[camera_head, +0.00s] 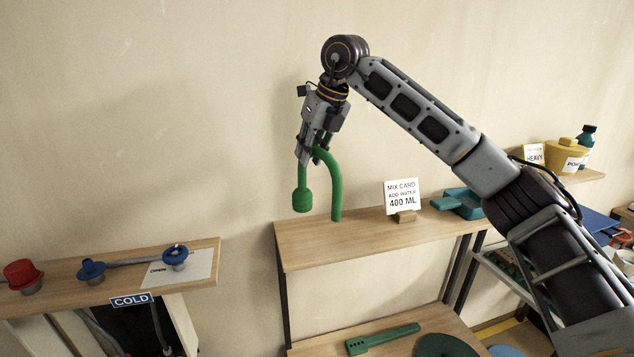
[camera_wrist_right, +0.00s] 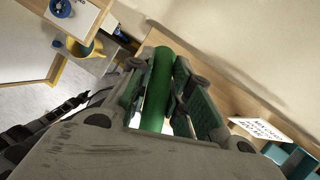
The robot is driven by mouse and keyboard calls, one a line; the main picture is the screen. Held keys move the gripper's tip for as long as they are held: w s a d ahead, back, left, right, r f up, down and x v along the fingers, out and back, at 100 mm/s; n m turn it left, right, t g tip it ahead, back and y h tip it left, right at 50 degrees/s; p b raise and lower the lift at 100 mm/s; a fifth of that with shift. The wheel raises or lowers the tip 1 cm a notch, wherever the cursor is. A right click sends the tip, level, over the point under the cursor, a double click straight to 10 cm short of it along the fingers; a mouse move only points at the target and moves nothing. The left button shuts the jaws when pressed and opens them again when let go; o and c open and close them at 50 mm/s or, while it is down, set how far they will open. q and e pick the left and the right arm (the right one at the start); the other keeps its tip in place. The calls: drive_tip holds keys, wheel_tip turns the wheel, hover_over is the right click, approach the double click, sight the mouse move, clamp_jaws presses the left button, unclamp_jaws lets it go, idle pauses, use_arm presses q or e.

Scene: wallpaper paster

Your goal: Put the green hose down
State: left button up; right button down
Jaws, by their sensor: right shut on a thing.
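The green hose (camera_head: 335,185) is a bent tube with a thick green end piece (camera_head: 302,200) hanging on its left. My right gripper (camera_head: 312,155) is shut on the hose near its upper bend, above the left part of the middle wooden shelf (camera_head: 300,245). The long right leg of the hose reaches down to about the shelf's back edge; I cannot tell whether it touches. In the right wrist view the green hose (camera_wrist_right: 158,90) runs between the two fingers (camera_wrist_right: 168,100). My left gripper is not in view.
A mix card (camera_head: 402,197) stands on the shelf, right of the hose, with a teal item (camera_head: 458,202) beyond it. A lower left shelf (camera_head: 210,250) bears red and blue valve knobs and a COLD label (camera_head: 132,300). A green flat tool (camera_head: 383,339) lies below.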

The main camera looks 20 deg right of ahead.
sight(304, 193)
wheel_tip(304, 193, down, 4)
drive_tip(key=shift+r, duration=0.1)
wheel_tip(304, 193, down, 2)
drive_tip(key=shift+f, duration=0.65)
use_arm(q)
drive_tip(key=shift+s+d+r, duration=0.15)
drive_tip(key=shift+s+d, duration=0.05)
use_arm(e)
drive_tip(key=shift+f, duration=0.1)
drive_tip(key=c, duration=1.3)
unclamp_jaws()
